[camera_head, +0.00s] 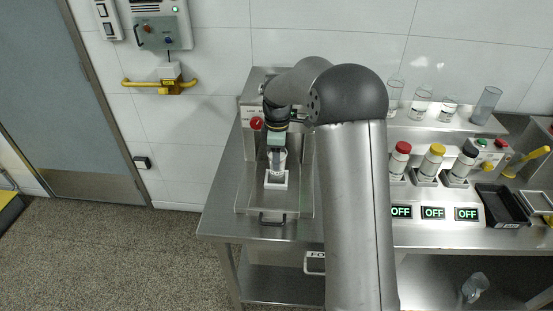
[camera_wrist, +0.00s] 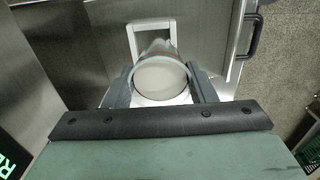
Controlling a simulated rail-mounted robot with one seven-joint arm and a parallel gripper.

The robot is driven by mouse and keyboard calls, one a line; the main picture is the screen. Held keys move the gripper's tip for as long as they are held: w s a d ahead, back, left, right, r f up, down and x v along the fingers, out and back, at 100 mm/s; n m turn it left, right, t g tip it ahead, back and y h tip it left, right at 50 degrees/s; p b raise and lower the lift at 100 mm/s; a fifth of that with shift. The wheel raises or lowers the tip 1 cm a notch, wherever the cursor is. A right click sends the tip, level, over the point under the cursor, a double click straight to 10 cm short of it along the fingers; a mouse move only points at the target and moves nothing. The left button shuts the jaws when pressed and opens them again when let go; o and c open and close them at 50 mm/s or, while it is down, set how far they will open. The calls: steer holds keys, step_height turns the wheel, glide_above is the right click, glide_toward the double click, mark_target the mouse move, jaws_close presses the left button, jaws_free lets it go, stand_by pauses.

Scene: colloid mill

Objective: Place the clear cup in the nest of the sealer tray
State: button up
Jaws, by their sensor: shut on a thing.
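My gripper (camera_wrist: 163,92) is shut on the clear cup (camera_wrist: 161,78), with one dark finger on each side of it in the wrist view. The cup is upright and seems to hold something pale. In the head view the cup (camera_head: 277,160) hangs below my gripper (camera_head: 277,150), over the sealer tray's white nest (camera_head: 276,184). The white nest frame also shows in the wrist view (camera_wrist: 150,26), partly hidden by the cup. I cannot tell whether the cup's base touches the nest. The sealer tray (camera_head: 246,207) is a steel plate with a dark front handle.
The sealer housing (camera_head: 249,112) with a red button stands behind the tray. To the right, beyond my arm, are several capped bottles (camera_head: 433,160), lit OFF signs (camera_head: 433,213), a black bin (camera_head: 502,205) and clear cups on a shelf (camera_head: 420,104).

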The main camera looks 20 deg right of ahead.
steer(key=shift+w+f, duration=0.55)
steer(key=shift+f, duration=0.25)
steer(key=shift+f+p, duration=0.4)
steer(key=shift+f, duration=1)
steer(key=shift+f, duration=0.1)
steer(key=shift+f, duration=0.15)
steer(key=o, duration=1.1)
